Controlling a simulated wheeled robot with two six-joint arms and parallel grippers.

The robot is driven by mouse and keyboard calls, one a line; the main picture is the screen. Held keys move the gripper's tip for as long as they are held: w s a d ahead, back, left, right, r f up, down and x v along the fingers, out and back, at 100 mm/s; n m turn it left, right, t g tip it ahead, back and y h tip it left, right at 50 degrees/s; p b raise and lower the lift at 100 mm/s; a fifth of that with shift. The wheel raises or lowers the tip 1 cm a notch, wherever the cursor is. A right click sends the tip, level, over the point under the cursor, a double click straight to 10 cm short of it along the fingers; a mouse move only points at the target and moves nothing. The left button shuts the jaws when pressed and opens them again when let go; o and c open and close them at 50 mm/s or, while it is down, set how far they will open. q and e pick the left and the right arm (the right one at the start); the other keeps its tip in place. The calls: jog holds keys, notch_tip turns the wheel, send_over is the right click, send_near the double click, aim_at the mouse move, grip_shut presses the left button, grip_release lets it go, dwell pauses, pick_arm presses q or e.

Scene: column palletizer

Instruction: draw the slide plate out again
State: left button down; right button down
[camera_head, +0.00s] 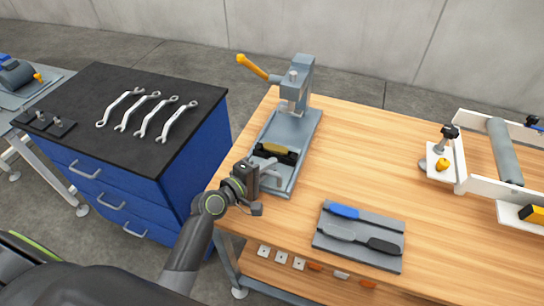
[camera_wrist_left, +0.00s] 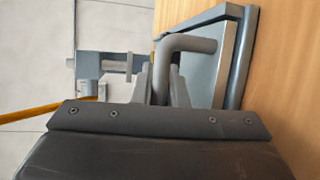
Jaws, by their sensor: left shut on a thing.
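The grey slide plate (camera_head: 284,180) lies at the front of the press base, and it also shows in the left wrist view (camera_wrist_left: 204,72). Its bent grey handle (camera_wrist_left: 188,44) stands at the near end. My left gripper (camera_head: 258,170) is shut on this handle; in the left wrist view the fingers (camera_wrist_left: 166,84) sit on either side of the bar. A black holder (camera_head: 288,158) with a yellow part (camera_head: 275,148) sits just behind the handle. The grey press (camera_head: 298,85) stands at the far end. My right gripper is not in view.
The press lever (camera_head: 252,67) sticks out left with an orange grip. A grey tray (camera_head: 358,252) with blue and dark-handled tools lies to the right on the wooden bench (camera_head: 350,150). A blue cabinet (camera_head: 190,165) with several wrenches stands left. White-framed rollers stand far right.

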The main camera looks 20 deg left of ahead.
pick_arm(q)
jog(key=shift+w, duration=0.1)
jog(key=c, duration=1.5)
grip_release()
jog(key=shift+o, duration=0.2)
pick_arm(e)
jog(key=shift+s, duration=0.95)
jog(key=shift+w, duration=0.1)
